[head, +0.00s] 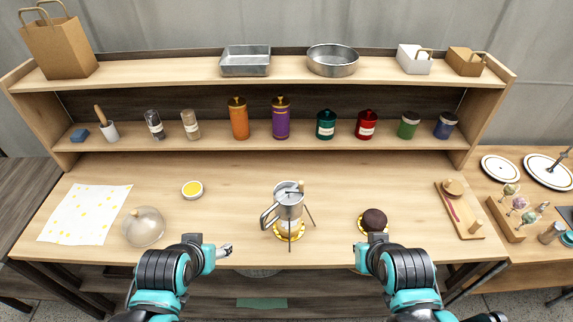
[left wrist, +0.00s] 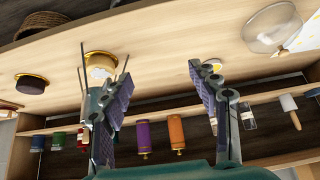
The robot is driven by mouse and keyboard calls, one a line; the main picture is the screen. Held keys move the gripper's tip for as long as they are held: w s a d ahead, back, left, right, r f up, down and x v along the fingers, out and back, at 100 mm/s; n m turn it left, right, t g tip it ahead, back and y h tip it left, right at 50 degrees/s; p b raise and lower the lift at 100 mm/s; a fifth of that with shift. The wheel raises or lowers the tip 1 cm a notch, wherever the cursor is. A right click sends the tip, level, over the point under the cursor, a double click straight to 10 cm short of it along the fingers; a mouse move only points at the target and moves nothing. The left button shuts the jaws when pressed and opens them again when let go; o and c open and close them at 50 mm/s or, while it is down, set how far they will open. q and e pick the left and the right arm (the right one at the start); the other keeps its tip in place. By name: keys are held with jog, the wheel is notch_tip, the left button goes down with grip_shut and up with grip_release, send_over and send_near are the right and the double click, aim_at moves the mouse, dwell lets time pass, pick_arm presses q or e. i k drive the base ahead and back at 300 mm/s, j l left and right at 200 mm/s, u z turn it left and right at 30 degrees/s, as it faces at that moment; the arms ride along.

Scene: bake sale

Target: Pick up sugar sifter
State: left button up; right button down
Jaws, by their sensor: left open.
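The sugar sifter (head: 288,203) is a grey metal cup with a side handle. It stands upright at the middle of the table on a thin-legged stand over a small cake on a yellow doily (head: 290,234). My left gripper (head: 229,250) is open and empty, left of the sifter and nearer the table's front edge. In the left wrist view the picture is upside down; the stand's legs and yellow doily (left wrist: 101,55) show beyond one finger, which hides much of the sifter. My right gripper (head: 357,247) is by the front edge, right of the sifter; its jaws are unclear.
A chocolate cake (head: 374,220) sits right of the sifter. A glass dome (head: 144,227), a yellow-topped tin (head: 192,190) and a spotted sheet (head: 86,213) lie left. A wooden board (head: 463,215) lies far right. Shelves (head: 200,157) with jars and pans stand behind.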

aim_at(285, 209)
jog(key=z, duration=0.4)
jog(key=j+z, duration=0.15)
jog(key=z, duration=0.6)
jog(key=j+z, duration=0.1)
jog(key=z, duration=0.3)
jog(key=k+j+z, duration=0.1)
jog(key=k+j, duration=0.25)
